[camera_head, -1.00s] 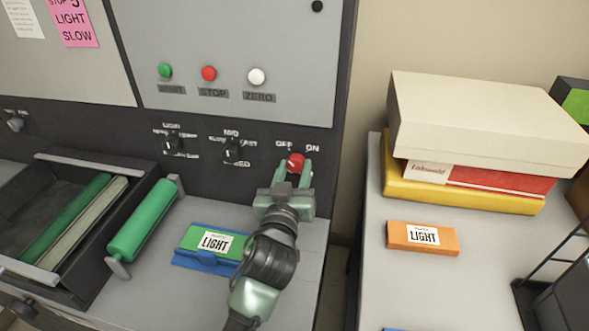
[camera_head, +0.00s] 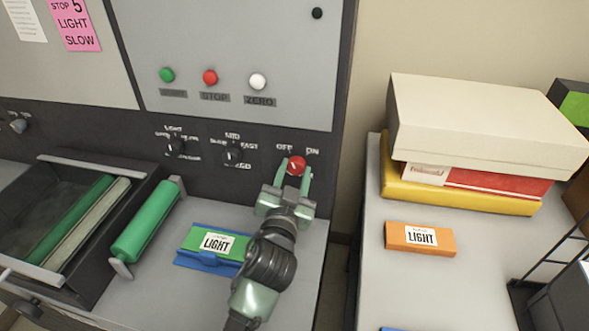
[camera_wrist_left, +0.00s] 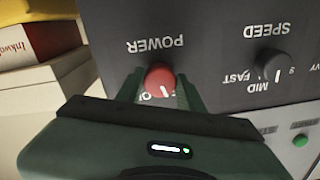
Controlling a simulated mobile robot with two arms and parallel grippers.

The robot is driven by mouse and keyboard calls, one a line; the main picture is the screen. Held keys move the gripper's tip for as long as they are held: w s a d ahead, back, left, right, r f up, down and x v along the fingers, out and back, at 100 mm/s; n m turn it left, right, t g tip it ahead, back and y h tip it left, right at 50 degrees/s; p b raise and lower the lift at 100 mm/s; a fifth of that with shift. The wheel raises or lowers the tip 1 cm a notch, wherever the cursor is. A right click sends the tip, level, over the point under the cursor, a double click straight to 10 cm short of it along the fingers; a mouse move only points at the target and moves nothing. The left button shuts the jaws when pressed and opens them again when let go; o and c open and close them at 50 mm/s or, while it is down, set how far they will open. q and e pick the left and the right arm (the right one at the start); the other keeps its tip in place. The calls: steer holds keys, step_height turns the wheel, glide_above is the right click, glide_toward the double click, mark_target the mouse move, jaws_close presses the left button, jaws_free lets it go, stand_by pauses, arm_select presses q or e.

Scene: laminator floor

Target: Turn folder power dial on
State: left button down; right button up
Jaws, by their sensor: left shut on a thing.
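The folder power dial is a red round knob (camera_head: 296,165) on the dark lower strip of the machine, under OFF and ON labels. In the left wrist view, which is upside down, the red dial (camera_wrist_left: 160,78) carries a short white pointer line, beside the word POWER. The pointer aims downward there, slightly right; the OFF/ON lettering is mostly hidden by the gripper. My left gripper (camera_head: 293,176) is shut on the dial, one green finger on each side; it also shows in the wrist view (camera_wrist_left: 160,90). My right gripper is not in view.
Black speed dial (camera_head: 232,153) and another black dial (camera_head: 174,147) sit to the left. Green, red and white buttons are above. A green LIGHT packet (camera_head: 205,240) in a blue holder lies below. A side table (camera_head: 378,275) holds boxes and an orange LIGHT packet (camera_head: 420,238).

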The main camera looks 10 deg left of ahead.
arm_select(q)
steer(key=m+p, duration=0.2)
steer(key=m, duration=0.4)
steer(key=shift+r+m, duration=0.15)
steer(key=shift+m, duration=0.25)
steer(key=m+p, duration=0.1)
steer(key=m, duration=0.3)
steer(key=shift+a, duration=0.1)
steer(key=shift+m+h+p, duration=0.3)
steer(key=shift+m+p, duration=0.2)
steer(key=shift+m, duration=0.6)
steer(key=c, duration=0.9)
jaws_free()
